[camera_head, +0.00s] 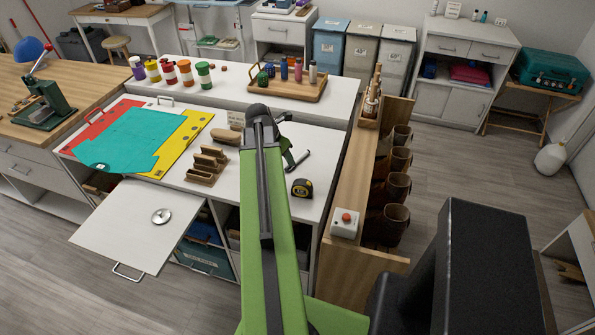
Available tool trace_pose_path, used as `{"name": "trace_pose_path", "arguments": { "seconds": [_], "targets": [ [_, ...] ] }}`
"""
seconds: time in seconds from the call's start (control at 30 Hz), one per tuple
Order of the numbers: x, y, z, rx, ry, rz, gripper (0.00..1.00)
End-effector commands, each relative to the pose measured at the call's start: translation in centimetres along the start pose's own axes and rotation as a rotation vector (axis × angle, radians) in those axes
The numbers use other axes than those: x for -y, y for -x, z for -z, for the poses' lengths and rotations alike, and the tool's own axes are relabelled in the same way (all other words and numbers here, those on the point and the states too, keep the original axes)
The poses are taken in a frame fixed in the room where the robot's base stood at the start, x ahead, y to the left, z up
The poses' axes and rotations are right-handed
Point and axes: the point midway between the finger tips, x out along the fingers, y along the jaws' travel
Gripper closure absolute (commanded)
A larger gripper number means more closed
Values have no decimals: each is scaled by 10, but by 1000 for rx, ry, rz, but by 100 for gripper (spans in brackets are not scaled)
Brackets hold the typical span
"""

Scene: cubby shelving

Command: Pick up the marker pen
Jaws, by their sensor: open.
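A slim pale cylinder with a dark end, which looks like the marker pen (299,160), lies on the white countertop (318,147) just right of my green arm. My gripper (288,152) shows only in part beyond the arm's far end, above the countertop and close to the pen's left side. It is open, with nothing seen in it. My arm hides much of it, and I cannot tell whether it touches the pen.
A wooden tray (287,86) with bottles stands behind.

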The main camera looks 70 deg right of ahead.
Motion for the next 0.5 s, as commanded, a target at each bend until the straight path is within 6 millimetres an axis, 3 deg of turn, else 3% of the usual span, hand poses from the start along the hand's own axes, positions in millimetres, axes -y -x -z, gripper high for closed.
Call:
{"name": "trace_pose_path", "arguments": {
  "seconds": [0.23, 0.5],
  "targets": [
    [0, -12, 0, 0, 0, 0, 54],
    [2, -57, -2, 0, 0, -1, 54]
  ]
}}
